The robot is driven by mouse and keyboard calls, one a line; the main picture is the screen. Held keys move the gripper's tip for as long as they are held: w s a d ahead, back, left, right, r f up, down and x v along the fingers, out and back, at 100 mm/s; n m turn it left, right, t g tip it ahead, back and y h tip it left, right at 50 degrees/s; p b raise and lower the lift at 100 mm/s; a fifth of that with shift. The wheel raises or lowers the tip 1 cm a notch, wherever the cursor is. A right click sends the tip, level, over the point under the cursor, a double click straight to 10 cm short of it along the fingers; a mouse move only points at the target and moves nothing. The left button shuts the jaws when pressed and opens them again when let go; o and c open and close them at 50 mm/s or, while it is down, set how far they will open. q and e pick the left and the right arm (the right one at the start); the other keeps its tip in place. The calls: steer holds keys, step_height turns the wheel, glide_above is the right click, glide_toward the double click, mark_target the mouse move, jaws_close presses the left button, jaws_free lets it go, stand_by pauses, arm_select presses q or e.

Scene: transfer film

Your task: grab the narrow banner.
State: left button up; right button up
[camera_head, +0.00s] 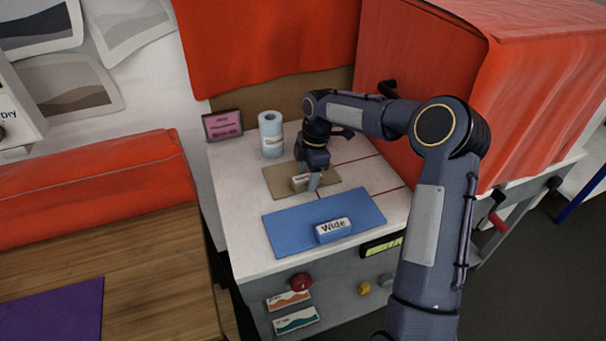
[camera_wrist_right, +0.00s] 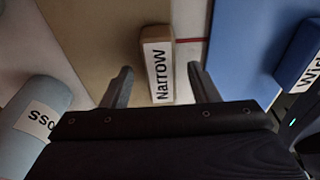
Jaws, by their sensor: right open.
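The narrow banner shows as a small tan block with a white label reading "Narrow" (camera_wrist_right: 157,68) in the right wrist view. In the head view the block (camera_head: 299,181) is partly hidden behind my gripper. It sits on a flat tan sheet (camera_head: 328,174) on the white table. My right gripper (camera_head: 312,182) is open, reaching down over the tan sheet. In the wrist view its two fingers (camera_wrist_right: 160,80) stand on either side of the narrow block, with gaps showing. My left gripper is not in view.
A blue sheet (camera_head: 285,229) with a blue block labelled "Wide" (camera_head: 333,230) lies in front. A pale blue roll (camera_head: 271,136) and a pink framed sign (camera_head: 222,125) stand at the back left. A red-draped box (camera_head: 535,75) stands close at the right.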

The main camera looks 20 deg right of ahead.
steer(key=shift+a+f, duration=0.1)
steer(key=shift+f, duration=0.55)
steer(key=shift+f, duration=0.1)
steer(key=c, duration=1.1)
